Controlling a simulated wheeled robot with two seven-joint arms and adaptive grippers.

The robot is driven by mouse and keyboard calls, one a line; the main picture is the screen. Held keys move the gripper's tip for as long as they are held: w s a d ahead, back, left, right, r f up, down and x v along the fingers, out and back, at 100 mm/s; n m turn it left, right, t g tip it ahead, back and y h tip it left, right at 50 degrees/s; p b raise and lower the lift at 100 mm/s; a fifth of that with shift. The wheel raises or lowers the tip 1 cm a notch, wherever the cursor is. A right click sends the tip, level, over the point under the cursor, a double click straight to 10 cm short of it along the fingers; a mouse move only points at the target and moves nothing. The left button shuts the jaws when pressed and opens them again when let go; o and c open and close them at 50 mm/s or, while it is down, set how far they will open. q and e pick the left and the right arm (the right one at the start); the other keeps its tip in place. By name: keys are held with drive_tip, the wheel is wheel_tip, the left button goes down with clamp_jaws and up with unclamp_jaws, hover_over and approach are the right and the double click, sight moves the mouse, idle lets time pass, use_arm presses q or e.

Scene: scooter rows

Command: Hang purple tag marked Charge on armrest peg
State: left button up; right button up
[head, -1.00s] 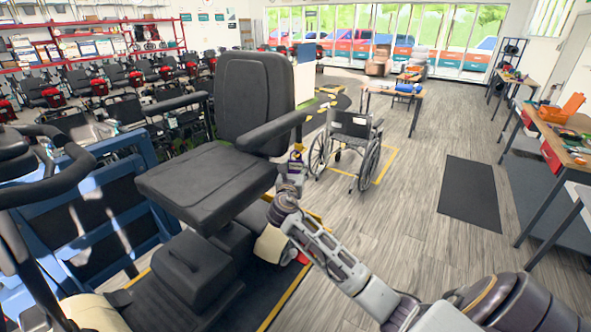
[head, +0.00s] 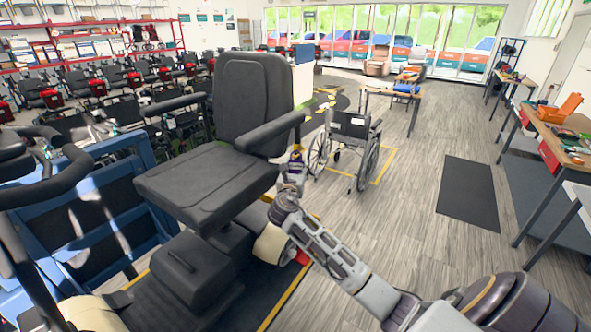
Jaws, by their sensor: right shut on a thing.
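The black scooter seat (head: 205,185) stands left of centre, with its near armrest (head: 268,133) reaching toward the right. My right gripper (head: 296,163) is just below the front end of this armrest, to the right of the seat cushion. It is shut on a small purple tag (head: 296,156), of which only a bit shows, with some yellow at it. The writing on the tag is too small to read. I cannot make out the peg at the armrest's end, nor whether the tag touches it. My left gripper is out of view.
A wheelchair (head: 347,147) stands on the floor just beyond my right gripper. A blue frame (head: 150,185) and black handlebars (head: 60,170) are at the left. A dark mat (head: 468,193) lies on the open floor at right, near a workbench (head: 555,150).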

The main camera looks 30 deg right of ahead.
drive_tip(key=shift+d+f, duration=0.1)
drive_tip(key=shift+f, duration=0.65)
idle(1.0)
drive_tip(key=o, duration=0.9)
drive_tip(key=shift+s, duration=0.1)
drive_tip(key=shift+v, duration=5.95)
